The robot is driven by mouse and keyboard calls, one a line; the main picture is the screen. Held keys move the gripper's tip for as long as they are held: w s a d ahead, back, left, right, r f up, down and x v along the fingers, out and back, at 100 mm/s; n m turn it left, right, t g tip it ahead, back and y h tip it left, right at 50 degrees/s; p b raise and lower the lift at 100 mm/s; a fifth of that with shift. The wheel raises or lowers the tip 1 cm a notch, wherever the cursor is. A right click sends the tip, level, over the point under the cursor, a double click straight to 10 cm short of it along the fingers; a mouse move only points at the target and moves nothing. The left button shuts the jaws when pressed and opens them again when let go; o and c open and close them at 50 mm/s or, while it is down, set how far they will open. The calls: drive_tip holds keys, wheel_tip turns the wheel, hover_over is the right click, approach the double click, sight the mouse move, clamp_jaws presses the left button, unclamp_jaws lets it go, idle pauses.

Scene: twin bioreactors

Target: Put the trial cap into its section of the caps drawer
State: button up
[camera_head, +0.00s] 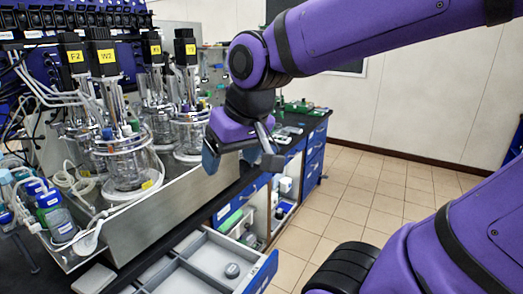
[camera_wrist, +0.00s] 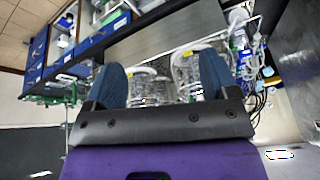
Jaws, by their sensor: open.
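The open drawer (camera_head: 208,258) shows at the bottom of the head view, with grey dividers, pale sections and a blue front. A small dark grey round cap (camera_head: 232,270) lies in its right section; I cannot tell whether it is the trial cap. My gripper (camera_head: 241,161) is open and empty, above and beyond the drawer, in front of the bench edge. In the wrist view my gripper (camera_wrist: 162,80) shows two blue fingers spread apart with nothing between them. The drawer's near part is cut off by the frame.
Glass bioreactor vessels (camera_head: 128,165) with tubes stand on a metal-sided bench at left; they also show in the wrist view (camera_wrist: 190,70). Bottles (camera_head: 58,222) stand at the near left. An open cabinet (camera_head: 282,192) is beyond the drawer. The tiled floor (camera_head: 345,190) at right is clear.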

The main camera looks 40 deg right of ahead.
drive_tip(key=s+d+r, duration=0.2)
drive_tip(key=s, duration=0.3)
drive_tip(key=shift+s+d+n+t+h, duration=0.2)
drive_tip(key=shift+n+t+h, duration=0.1)
drive_tip(key=shift+h, duration=0.1)
idle(0.9)
